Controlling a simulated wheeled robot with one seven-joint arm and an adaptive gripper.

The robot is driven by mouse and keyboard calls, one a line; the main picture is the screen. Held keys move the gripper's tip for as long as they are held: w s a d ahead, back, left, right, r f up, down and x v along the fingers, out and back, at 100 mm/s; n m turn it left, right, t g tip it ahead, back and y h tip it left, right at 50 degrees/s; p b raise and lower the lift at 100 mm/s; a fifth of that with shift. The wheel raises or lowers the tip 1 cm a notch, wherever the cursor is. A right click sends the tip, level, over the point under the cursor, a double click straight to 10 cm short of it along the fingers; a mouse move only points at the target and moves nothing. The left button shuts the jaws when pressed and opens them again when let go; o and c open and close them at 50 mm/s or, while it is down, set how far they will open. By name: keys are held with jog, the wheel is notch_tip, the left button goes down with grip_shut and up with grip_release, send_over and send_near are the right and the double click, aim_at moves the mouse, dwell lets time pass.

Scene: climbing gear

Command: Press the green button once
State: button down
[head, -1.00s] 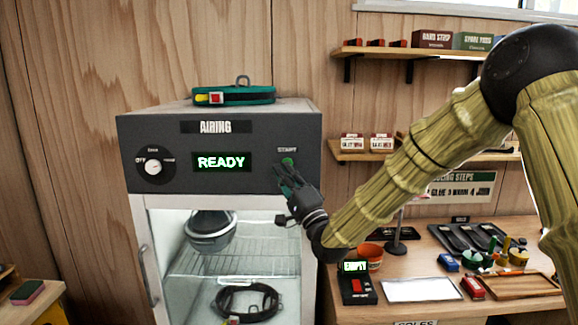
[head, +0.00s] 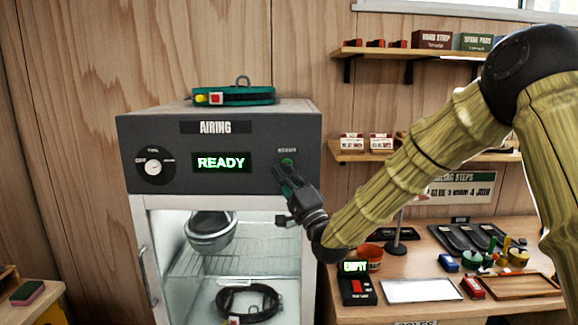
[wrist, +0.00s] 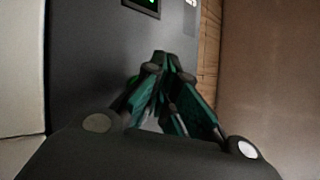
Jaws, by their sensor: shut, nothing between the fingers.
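The green button (head: 287,162) is on the right of the dark front panel (head: 255,182) of the airing cabinet, under a small label. The display (head: 222,162) left of it reads READY in green. My gripper (head: 280,172) is shut and empty, its fingertips just below and left of the button in the head view. I cannot tell whether they touch the panel.
A teal strap (head: 235,97) lies on top of the cabinet. A dial (head: 153,167) sits at the panel's left. A workbench (head: 430,262) with trays and small items stands to the right.

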jog(key=shift+w, duration=0.15)
jog(key=shift+w, duration=0.3)
jog(key=shift+w+b, duration=0.35)
jog(key=shift+b, duration=0.05)
dwell(1.1)
jog(key=shift+s, duration=0.2)
jog(key=shift+s+b, duration=0.35)
jog(key=shift+s, duration=0.3)
jog(key=s+b, duration=0.1)
jog(key=s, duration=0.4)
dwell(0.6)
